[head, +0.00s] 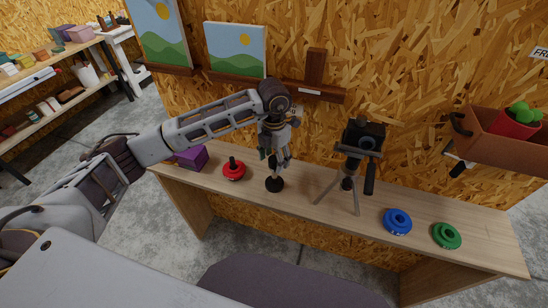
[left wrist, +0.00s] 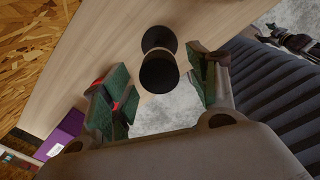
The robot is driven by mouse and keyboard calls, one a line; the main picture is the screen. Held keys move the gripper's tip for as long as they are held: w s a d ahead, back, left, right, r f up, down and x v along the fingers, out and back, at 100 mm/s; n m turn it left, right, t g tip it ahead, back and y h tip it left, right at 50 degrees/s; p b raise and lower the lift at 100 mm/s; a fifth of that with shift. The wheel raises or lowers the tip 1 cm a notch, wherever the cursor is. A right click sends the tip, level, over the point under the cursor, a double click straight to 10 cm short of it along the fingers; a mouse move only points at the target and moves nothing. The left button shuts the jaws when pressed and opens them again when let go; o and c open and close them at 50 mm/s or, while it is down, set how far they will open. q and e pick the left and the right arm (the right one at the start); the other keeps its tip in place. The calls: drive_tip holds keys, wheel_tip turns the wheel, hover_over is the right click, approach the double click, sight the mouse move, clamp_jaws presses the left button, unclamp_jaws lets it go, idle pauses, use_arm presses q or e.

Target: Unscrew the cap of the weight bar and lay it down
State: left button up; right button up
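The weight bar (head: 275,184) stands on the bench, its round black base and a short piece of stem showing below my left gripper (head: 275,160). The gripper hides its upper part in the head view. In the left wrist view the bar's dark round top end (left wrist: 159,74) faces the camera, with the black base (left wrist: 159,38) beyond it. My left gripper (left wrist: 160,88) is open, with its green-padded fingers on either side of the top end. Gaps show on both sides, so the fingers look apart from it. My right gripper is not in view.
A red weight (head: 234,172) with a black knob and a purple box (head: 190,157) are left of the bar. A camera on a tripod (head: 362,150), a blue disc (head: 397,221) and a green disc (head: 446,235) are to the right. Bare bench (head: 305,192) lies between bar and tripod.

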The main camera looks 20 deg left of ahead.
sight(274, 160)
use_arm(q)
drive_tip(key=shift+r, duration=0.1)
wheel_tip(274, 160, up, 12)
idle(1.0)
idle(0.5)
